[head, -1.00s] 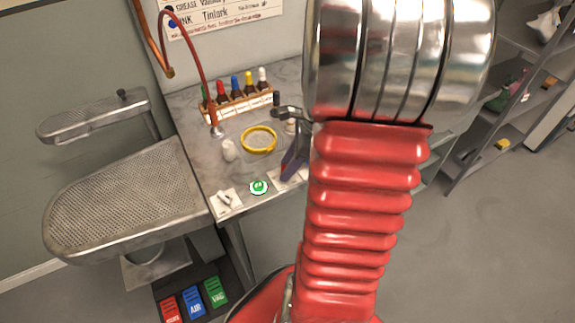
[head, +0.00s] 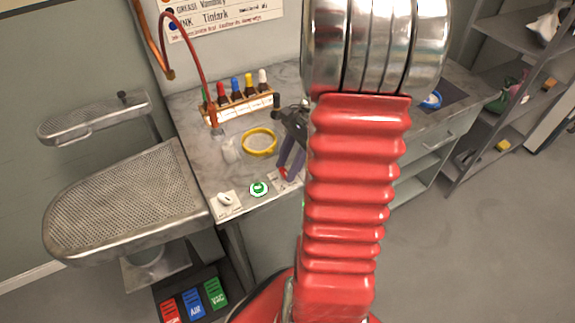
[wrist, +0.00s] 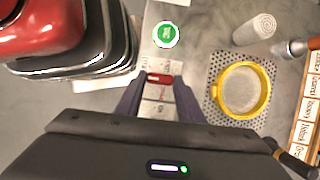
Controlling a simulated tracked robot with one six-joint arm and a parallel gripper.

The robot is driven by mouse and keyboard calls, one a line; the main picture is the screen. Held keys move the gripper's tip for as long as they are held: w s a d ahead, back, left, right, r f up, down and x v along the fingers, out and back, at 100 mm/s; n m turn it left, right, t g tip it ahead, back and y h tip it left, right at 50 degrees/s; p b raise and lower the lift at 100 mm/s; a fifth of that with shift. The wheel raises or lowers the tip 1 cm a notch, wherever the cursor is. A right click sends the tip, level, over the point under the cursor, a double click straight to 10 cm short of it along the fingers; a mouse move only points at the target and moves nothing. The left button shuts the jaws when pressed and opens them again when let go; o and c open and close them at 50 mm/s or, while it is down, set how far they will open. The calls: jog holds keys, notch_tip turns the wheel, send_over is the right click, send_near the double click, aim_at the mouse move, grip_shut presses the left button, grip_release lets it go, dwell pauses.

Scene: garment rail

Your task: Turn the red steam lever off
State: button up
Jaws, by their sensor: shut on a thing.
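The red steam lever (wrist: 158,78) is a small red bar on a pale labelled plate (wrist: 158,107) at the bench's front edge. In the wrist view it lies between the tips of my gripper (wrist: 158,86). The purple-grey fingers are shut on it. In the head view my gripper (head: 289,172) points down at the front edge, with a bit of red at its tips. My red arm covers the right part of the plate there. The lever's exact angle is hard to read, and the plate's lettering is too small to make out.
A green round button (head: 258,188) and a white switch (head: 225,200) sit left of the lever. Behind are a yellow ring (head: 259,141), a white roll (head: 230,150) and a bottle rack (head: 238,105). A perforated ironing board (head: 125,200) stands left. Shelves (head: 505,90) stand right.

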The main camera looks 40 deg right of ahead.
jog(key=o, duration=1.1)
jog(key=shift+c, duration=0.2)
jog(key=v, duration=1.3)
jog(key=shift+d+r, duration=0.2)
jog(key=shift+r, duration=0.1)
